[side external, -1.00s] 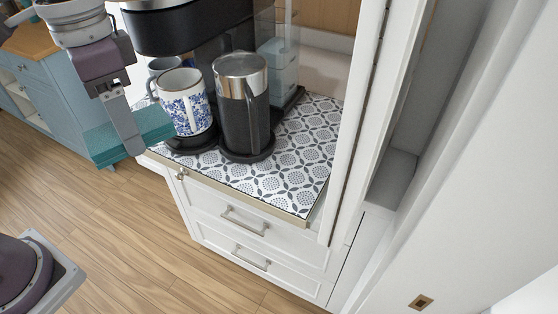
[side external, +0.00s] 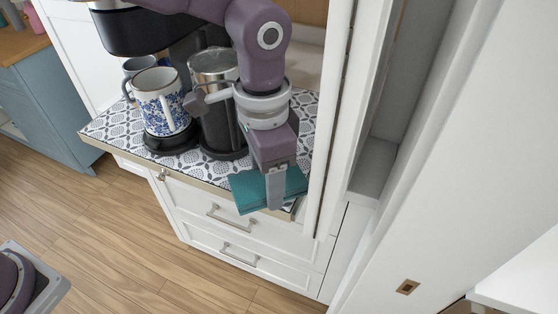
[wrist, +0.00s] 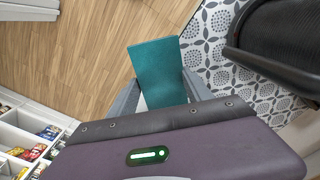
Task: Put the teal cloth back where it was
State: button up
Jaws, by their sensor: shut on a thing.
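The teal cloth (side external: 246,190) is a flat, folded rectangle at the front right corner of the patterned counter (side external: 103,127). My gripper (side external: 275,203) is shut on it, with one finger showing in front of it. In the wrist view the cloth (wrist: 158,68) sits between my two fingers (wrist: 165,97) and sticks out beyond them over the floor and the counter's edge. I cannot tell whether the cloth touches the counter.
A black travel mug with a silver top (side external: 213,66) and a blue-and-white mug (side external: 160,100) stand left of my gripper, by the coffee machine (side external: 130,32). A white cabinet frame (side external: 333,120) rises close on the right. Drawers with handles (side external: 232,219) are below.

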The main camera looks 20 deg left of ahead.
jog(key=w, duration=0.6)
jog(key=shift+w+a, duration=0.25)
jog(key=shift+a, duration=0.1)
jog(key=shift+w+f, duration=0.2)
jog(key=shift+f, duration=1.55)
jog(key=o, duration=1.3)
jog(key=shift+f, duration=0.15)
notch_tip(320, 180, up, 12)
jog(key=shift+r, duration=0.2)
